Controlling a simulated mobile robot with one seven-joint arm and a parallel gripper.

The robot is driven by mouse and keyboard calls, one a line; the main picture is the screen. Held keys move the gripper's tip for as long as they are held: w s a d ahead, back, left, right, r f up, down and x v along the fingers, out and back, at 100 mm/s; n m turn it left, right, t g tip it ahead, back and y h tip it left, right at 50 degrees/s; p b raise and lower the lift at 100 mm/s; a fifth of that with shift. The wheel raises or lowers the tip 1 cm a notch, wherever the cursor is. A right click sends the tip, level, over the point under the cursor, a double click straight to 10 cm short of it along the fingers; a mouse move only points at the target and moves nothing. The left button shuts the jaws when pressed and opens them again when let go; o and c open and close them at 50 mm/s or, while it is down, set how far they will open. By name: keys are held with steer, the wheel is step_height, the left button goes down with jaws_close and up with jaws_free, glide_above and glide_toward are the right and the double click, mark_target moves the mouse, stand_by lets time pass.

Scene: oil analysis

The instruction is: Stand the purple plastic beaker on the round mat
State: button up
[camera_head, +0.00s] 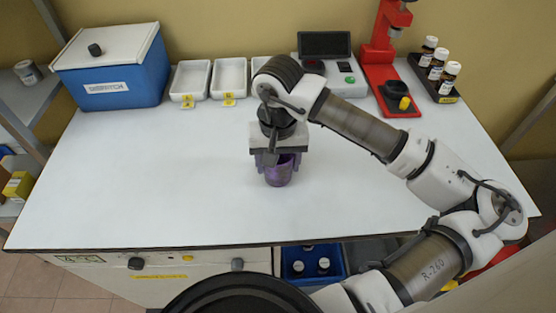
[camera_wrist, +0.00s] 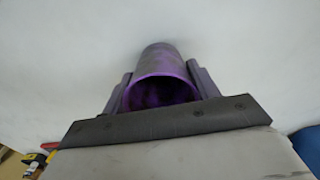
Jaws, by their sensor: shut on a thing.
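The purple plastic beaker (camera_head: 278,176) is upright near the middle of the white table, below my gripper (camera_head: 279,164). My gripper points down and its two fingers are shut on the beaker's sides. In the wrist view the beaker (camera_wrist: 161,62) sits between the fingers with its open rim facing the camera; its inside looks empty. I cannot tell whether its base touches the table. I cannot make out the round mat for certain in either view.
A blue lidded box (camera_head: 112,85), white trays (camera_head: 190,80), a device with a dark screen (camera_head: 325,45), a red stand (camera_head: 385,50) and a rack of bottles (camera_head: 437,78) line the back. The white tabletop (camera_head: 130,180) is clear at left and front.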

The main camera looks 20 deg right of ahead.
steer(key=o, duration=0.9)
steer(key=shift+o, duration=0.2)
